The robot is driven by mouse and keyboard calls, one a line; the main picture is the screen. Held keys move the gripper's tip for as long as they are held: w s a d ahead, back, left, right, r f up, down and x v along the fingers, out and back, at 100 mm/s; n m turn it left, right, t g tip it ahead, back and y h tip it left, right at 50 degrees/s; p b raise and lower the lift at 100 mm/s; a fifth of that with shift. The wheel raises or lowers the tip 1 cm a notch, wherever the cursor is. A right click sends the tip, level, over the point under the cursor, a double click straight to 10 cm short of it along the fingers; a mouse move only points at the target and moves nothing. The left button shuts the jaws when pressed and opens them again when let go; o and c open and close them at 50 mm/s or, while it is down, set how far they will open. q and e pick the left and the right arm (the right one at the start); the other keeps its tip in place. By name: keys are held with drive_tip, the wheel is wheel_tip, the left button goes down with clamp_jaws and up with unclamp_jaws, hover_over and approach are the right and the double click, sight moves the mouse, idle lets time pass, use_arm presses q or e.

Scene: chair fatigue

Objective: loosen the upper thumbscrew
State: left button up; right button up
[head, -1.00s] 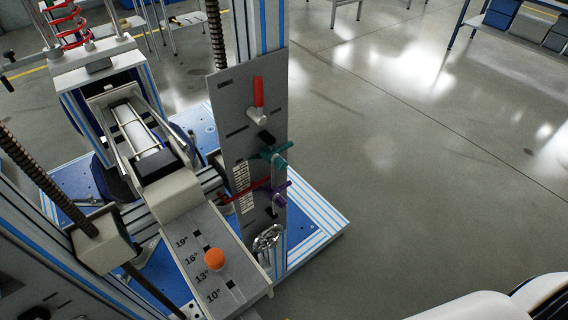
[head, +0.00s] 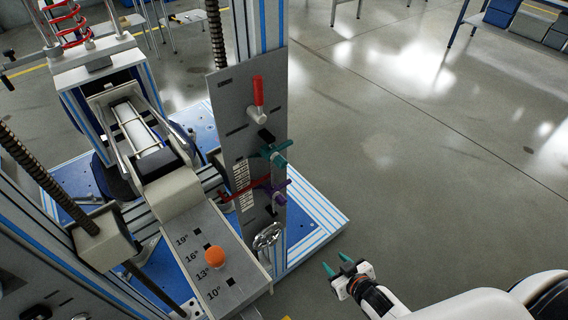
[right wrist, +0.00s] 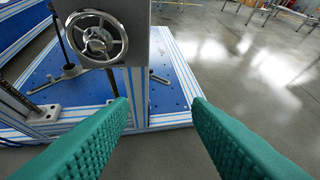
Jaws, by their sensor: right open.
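The upper thumbscrew (head: 276,152) is teal and sits on the grey upright plate (head: 238,140) of the machine. A purple thumbscrew (head: 276,192) is below it, with a red pointer (head: 240,189) beside it. My right gripper (head: 337,263) has teal fingers and is open and empty, low and to the right of the plate, well apart from both thumbscrews. In the right wrist view its fingers (right wrist: 158,112) are spread, with nothing between them but frame and floor behind. No thumbscrew shows in that view. My left gripper is out of view.
A metal handwheel (head: 267,236) is low on the plate; it also shows in the right wrist view (right wrist: 95,38). A red lever (head: 258,92) is above the thumbscrews. An orange knob (head: 215,257) is on the angle scale to the left. Open floor (head: 420,170) lies to the right.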

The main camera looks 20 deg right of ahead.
drive_tip(key=w+a+r+t+y, duration=0.1)
drive_tip(key=w+r+t, duration=0.1)
drive_tip(key=r, duration=0.6)
drive_tip(key=w+a+r+t+y, duration=0.1)
drive_tip(key=w+a+r, duration=0.1)
drive_tip(key=r, duration=0.5)
drive_tip(key=n+t+y, duration=0.2)
drive_tip(key=t+y, duration=0.1)
approach(284, 166)
drive_tip(key=p+x, duration=0.3)
drive_tip(key=x, duration=0.7)
drive_tip(key=shift+w, duration=0.1)
clamp_jaws()
